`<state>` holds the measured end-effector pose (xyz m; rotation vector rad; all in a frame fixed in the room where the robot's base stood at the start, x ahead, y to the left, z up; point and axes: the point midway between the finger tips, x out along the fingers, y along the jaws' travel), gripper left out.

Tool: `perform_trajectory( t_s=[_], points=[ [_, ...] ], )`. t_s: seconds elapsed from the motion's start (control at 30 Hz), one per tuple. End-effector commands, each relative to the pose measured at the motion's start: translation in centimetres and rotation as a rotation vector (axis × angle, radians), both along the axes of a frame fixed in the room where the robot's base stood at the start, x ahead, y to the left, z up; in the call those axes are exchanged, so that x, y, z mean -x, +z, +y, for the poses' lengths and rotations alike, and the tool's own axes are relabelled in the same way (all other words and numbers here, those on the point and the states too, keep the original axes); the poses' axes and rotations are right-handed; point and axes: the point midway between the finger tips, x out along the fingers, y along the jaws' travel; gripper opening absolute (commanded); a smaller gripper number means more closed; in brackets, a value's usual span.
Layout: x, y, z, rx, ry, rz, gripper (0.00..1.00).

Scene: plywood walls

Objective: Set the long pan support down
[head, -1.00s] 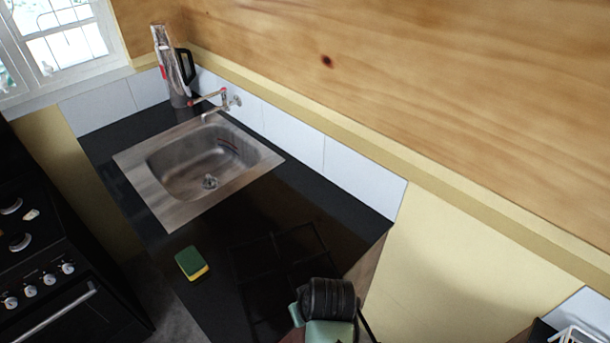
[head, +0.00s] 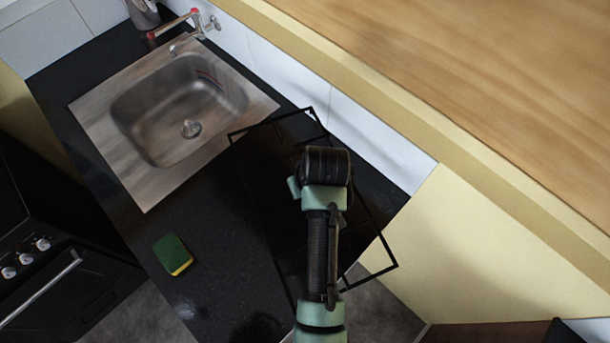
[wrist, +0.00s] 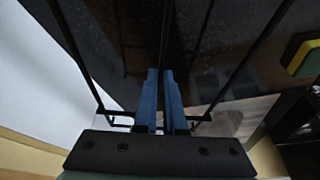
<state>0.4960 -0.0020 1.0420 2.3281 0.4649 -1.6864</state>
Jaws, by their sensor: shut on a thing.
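The long pan support (head: 272,122) is a black, thin-barred rectangular frame. In the head view it spreads under my arm over the black worktop, from near the sink to past the worktop's right edge. My gripper (wrist: 163,75) has blue fingers shut on a middle bar of the pan support, whose side bars (wrist: 78,55) run along both sides in the wrist view. In the head view my arm hides the fingers and the middle of the support. I cannot tell its exact height, or whether any part touches the worktop.
A steel sink (head: 100,128) with a tap (head: 190,28) lies left of the support. A green and yellow sponge (head: 173,254) lies on the black worktop (head: 140,232), with free room around it. A wall with white tiles (head: 372,147) runs behind. A black cooker (head: 60,285) stands left.

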Motion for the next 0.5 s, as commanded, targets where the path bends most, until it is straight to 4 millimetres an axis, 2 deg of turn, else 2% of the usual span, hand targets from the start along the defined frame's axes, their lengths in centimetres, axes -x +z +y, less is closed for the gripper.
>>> perform_trajectory(
  t_s=[0.5],
  points=[
    [-0.2, -4.7, -0.1, 0.000, -0.001, -0.008, 0.00]
  ],
)
